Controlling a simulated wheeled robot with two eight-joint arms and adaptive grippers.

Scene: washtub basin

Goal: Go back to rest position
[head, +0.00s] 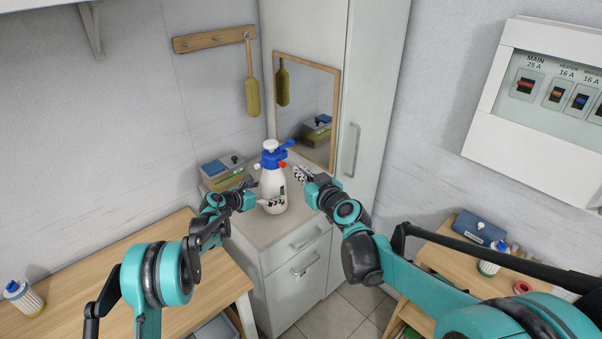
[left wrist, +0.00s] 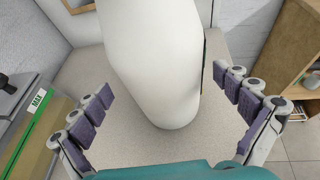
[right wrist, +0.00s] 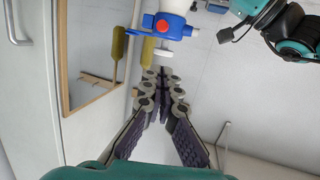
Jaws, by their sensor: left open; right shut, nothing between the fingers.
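A white spray bottle (head: 273,185) with a blue pump head stands upright on the grey cabinet top (head: 255,228). Its white body (left wrist: 155,60) fills the middle of the left wrist view. My left gripper (head: 262,192) is open low at the bottle's side. Its fingers (left wrist: 163,85) spread to either side of the body, with gaps visible. My right gripper (head: 301,175) is shut and empty, just right of the bottle. In the right wrist view its fingertips (right wrist: 163,76) meet below the blue pump head (right wrist: 168,25); I cannot tell whether they touch anything.
A grey-and-green box (head: 222,170) stands left of the bottle. A framed mirror (head: 318,100) leans behind, beside a tall white cabinet (head: 372,100). Wooden tables stand left (head: 185,250) and right (head: 440,262), holding small bottles. A breaker panel (head: 550,90) hangs right.

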